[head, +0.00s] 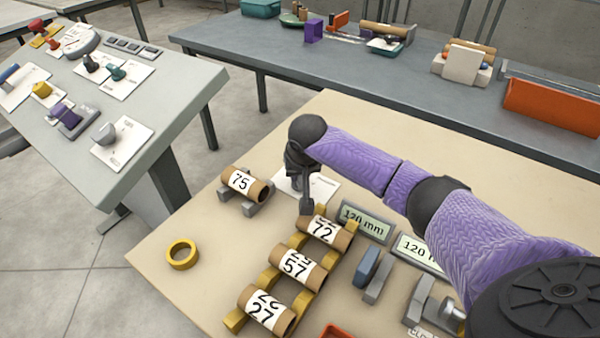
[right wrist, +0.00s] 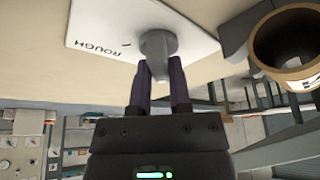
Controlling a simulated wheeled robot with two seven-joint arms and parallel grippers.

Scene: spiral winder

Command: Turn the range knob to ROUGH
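The range knob (right wrist: 157,45) is a grey round knob with a raised grip on a white card (right wrist: 105,25). The card bears the word ROUGH (right wrist: 98,48), which shows upside down to the left of the knob in the right wrist view. My right gripper (right wrist: 160,72) has its two purple fingers on either side of the knob's grip, which fills the gap between them. In the head view my right gripper (head: 306,207) reaches down over the white card (head: 322,188), and the knob is hidden there. My left gripper is not in view.
A roll marked 75 (head: 243,183) sits on a grey holder left of the card. Rolls marked 72 (head: 325,230), 57 (head: 298,266) and 27 (head: 267,309) lie in front. Display signs (head: 366,222) stand to the right. A yellow ring (head: 182,264) lies at left with free table around it.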

